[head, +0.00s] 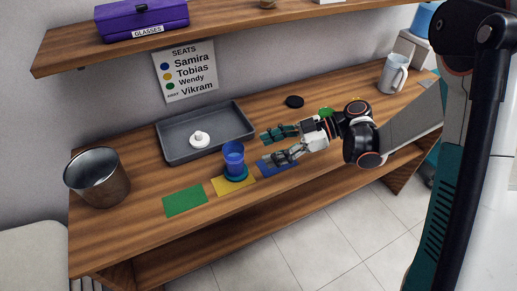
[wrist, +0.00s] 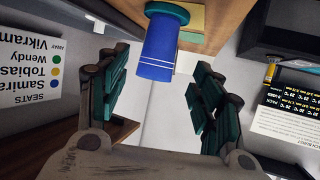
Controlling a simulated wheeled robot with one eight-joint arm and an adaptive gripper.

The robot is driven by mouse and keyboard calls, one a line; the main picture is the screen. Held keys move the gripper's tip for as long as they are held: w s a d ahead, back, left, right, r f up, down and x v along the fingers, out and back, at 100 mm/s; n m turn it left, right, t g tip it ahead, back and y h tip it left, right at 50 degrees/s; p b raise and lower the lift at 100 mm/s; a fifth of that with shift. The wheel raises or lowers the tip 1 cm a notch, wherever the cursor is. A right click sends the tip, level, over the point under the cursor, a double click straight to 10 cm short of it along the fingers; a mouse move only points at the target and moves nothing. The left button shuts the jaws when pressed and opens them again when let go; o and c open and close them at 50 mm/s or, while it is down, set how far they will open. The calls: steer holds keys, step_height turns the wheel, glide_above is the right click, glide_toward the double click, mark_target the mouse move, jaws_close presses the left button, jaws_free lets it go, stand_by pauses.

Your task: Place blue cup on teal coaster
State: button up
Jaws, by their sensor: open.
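The blue cup (head: 233,156) stands upright on the teal coaster (head: 236,175), which lies on a yellow mat (head: 219,187) on the wooden table. My gripper (head: 269,147) is open and empty, just right of the cup and apart from it, with its fingers pointing towards it. In the wrist view the picture is upside down: the blue cup (wrist: 156,52) shows ahead between the open fingers of my gripper (wrist: 160,78), with the teal coaster (wrist: 167,12) at its base. The cup hides part of the coaster.
A green mat (head: 185,201) and a blue mat (head: 278,168) flank the yellow one. A grey tray (head: 174,147) holding a white object (head: 199,139) lies behind. A shelf (head: 220,30) overhangs the back.

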steer(key=s+d+r+m+t+h, duration=0.4)
steer(key=s+d+m, duration=0.4)
steer(key=d+m, duration=0.2)
steer(key=s+d+r+m+t+h, duration=0.5)
steer(key=s+d+r+m+h, duration=0.2)
steer(key=s+d+m+h, duration=0.1)
steer(key=d+m+h, duration=0.1)
steer(key=d+m, duration=0.1)
steer(key=shift+d, duration=0.35)
steer(key=shift+r, duration=0.1)
stand_by(0.8)
